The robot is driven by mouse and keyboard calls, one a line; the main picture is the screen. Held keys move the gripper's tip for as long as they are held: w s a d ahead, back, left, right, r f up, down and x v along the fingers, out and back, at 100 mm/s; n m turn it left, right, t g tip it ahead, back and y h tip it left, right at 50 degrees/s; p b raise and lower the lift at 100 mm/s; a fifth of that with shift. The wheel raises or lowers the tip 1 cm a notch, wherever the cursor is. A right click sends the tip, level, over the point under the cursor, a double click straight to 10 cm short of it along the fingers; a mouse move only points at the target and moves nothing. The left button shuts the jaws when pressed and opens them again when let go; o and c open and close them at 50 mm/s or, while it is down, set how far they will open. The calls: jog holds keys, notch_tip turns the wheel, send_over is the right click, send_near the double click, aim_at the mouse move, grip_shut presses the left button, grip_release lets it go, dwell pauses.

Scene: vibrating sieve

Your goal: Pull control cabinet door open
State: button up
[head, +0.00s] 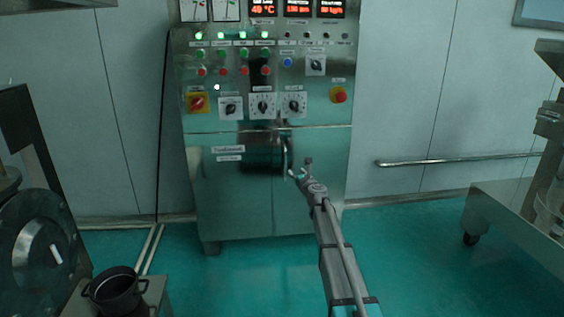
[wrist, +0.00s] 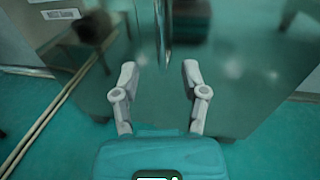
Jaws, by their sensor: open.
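The control cabinet (head: 318,115) is a shiny metal box straight ahead. Its lower door (head: 235,200) looks flush with the front, with no clear gap. A slim vertical door handle (head: 288,155) shows just left of and beyond my gripper (head: 300,167). The wrist view shows the handle (wrist: 164,22) at the top, near the middle. There my gripper (wrist: 159,70) has its two fingers spread wide with nothing between them. The handle lies beyond the fingertips, roughly in line with the space between them, and appears apart from them. The handle's upper end is cut off in the wrist view.
Knobs, buttons and displays (head: 298,8) fill the cabinet's upper front. A black pot (head: 113,290) on a stand and a round machine are at the left. A wheeled metal machine (head: 500,215) is at the right. Green floor (head: 265,270) in front is clear.

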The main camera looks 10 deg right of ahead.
aim_at(286, 160)
jog(key=shift+w, duration=0.1)
jog(key=w+a, duration=0.1)
jog(key=w, duration=0.8)
jog(key=w+a, duration=0.1)
jog(key=w, duration=0.3)
jog(key=shift+w+a, duration=0.2)
jog(key=shift+a, duration=0.15)
grip_shut()
